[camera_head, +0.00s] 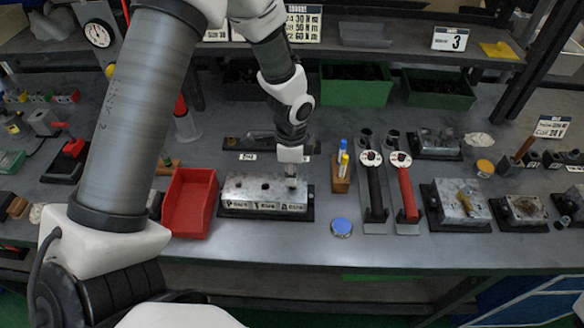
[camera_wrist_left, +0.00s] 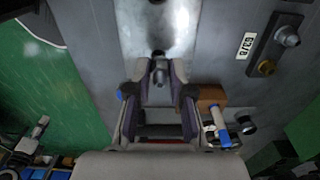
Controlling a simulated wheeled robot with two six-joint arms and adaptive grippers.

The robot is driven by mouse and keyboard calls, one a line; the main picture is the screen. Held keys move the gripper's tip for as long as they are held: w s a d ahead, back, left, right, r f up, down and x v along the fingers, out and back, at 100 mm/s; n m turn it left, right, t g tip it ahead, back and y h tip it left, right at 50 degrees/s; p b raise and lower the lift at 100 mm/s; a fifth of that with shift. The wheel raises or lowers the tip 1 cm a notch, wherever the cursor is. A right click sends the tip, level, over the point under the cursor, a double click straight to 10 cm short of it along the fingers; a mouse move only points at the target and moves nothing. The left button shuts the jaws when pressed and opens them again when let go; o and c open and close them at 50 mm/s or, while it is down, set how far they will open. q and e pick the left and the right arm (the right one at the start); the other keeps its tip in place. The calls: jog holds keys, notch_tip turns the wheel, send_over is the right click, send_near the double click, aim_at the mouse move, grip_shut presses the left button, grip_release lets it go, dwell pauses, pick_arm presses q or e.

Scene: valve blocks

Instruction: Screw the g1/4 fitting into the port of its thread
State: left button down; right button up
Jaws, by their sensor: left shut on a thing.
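My left gripper (camera_head: 291,184) points down at the right part of the silvery valve block (camera_head: 250,189). In the left wrist view its two fingers (camera_wrist_left: 160,76) are shut on a small grey metal fitting (camera_wrist_left: 160,69). The fitting lies over the bright top of the block (camera_wrist_left: 145,25), beside a dark round spot that looks like a port (camera_wrist_left: 157,53). I cannot tell whether the fitting touches the port or how deep it sits. The block's front carries labels, too small to read surely. My right gripper is not in view.
A red bin (camera_head: 189,203) stands left of the block. Black and red-handled tools (camera_head: 406,195) lie farther right. A fitting rack labelled G3/8 (camera_wrist_left: 246,46) shows in the wrist view.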

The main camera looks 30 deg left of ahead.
pick_arm(q)
jog(key=shift+d, duration=0.15)
jog(key=shift+p, duration=0.4)
dwell(0.6)
jog(key=shift+f+b, duration=0.4)
jog(key=shift+f, duration=0.65)
dwell(0.3)
